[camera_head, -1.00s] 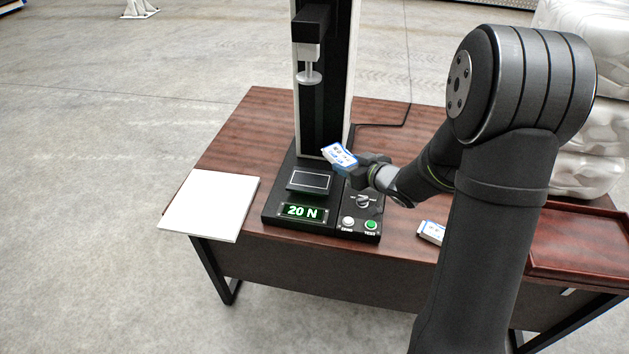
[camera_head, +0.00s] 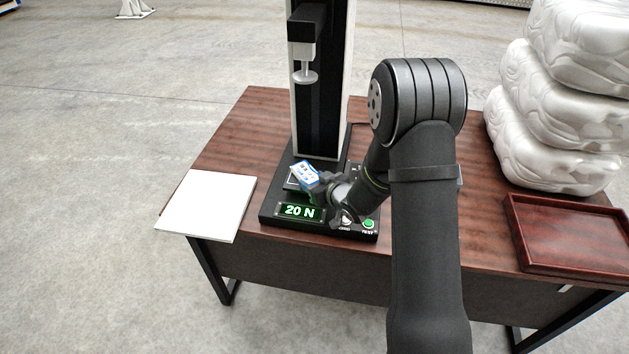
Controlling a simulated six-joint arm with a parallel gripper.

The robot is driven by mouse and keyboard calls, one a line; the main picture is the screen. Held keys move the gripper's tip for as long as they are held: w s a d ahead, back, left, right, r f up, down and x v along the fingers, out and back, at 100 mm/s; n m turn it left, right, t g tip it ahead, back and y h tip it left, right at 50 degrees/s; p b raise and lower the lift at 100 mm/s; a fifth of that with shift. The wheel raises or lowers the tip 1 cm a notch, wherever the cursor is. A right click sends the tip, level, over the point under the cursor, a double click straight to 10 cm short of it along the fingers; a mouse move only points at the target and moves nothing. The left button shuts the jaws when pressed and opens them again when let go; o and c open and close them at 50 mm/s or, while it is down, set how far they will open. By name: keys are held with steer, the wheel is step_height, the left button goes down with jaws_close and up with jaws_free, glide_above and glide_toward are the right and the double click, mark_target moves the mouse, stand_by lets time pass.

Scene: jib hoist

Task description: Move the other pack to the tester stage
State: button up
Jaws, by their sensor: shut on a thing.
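My gripper (camera_head: 314,187) is shut on a small white and blue pack (camera_head: 304,174). The pack is tilted and appears in front of the tester stage (camera_head: 292,184), a dark plate with a light outline on the tester's base. The pack and gripper hide most of the stage. I cannot tell whether the pack touches it. The tester (camera_head: 321,110) is a tall black and white column with a metal press disc (camera_head: 306,76) above the stage. Its green display (camera_head: 299,211) reads 20 N. My arm hides the part of the table where another pack lay.
A white board (camera_head: 207,205) lies at the table's left edge. A green button (camera_head: 368,224) is on the base's front right. Bare table (camera_head: 470,235) lies between tester and tray.

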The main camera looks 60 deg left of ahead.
steer(key=o, duration=1)
steer(key=shift+f, duration=0.1)
steer(key=shift+d+r, duration=0.25)
steer(key=shift+d, duration=0.05)
steer(key=v, duration=1.1)
steer(key=shift+d, duration=0.25)
